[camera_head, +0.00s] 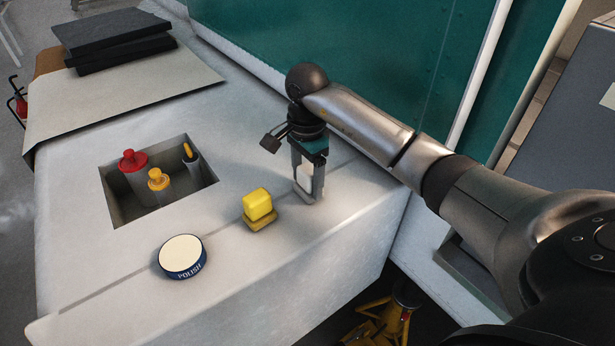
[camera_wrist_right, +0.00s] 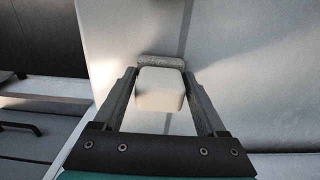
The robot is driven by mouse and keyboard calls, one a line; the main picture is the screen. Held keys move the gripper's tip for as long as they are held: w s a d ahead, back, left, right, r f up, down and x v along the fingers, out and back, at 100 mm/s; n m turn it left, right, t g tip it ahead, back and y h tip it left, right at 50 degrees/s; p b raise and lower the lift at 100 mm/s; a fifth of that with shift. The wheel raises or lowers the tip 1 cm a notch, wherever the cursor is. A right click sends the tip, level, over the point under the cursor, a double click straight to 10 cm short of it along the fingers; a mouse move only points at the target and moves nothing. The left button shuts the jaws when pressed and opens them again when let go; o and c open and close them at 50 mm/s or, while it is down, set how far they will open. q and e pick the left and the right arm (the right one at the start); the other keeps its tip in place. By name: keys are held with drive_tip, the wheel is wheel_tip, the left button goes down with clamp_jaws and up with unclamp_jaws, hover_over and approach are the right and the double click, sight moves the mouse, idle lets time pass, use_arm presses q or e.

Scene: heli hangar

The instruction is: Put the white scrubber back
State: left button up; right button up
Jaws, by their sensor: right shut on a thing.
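The white scrubber (camera_head: 305,178) is a pale block with a grey pad under it, near the right end of the white worktop (camera_head: 110,275). My right gripper (camera_head: 308,188) points down and is shut on it, one finger on each side. In the right wrist view the scrubber (camera_wrist_right: 160,90) sits between the fingers of the gripper (camera_wrist_right: 160,95), with its grey pad edge showing beyond it. I cannot tell whether the pad touches the worktop. My left gripper is not in view.
A yellow scrubber (camera_head: 258,205) stands left of my right gripper. A round polish tin (camera_head: 182,256) lies farther left. A recess (camera_head: 125,212) holds red- and yellow-topped items. Dark slabs (camera_head: 115,38) lie at the back left. A green wall (camera_head: 390,65) rises behind.

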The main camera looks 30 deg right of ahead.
sight(307, 169)
drive_tip(key=o, duration=1.1)
drive_tip(key=shift+o, duration=0.2)
drive_tip(key=shift+r, duration=0.1)
wheel_tip(307, 169, up, 10)
drive_tip(key=shift+r, duration=0.9)
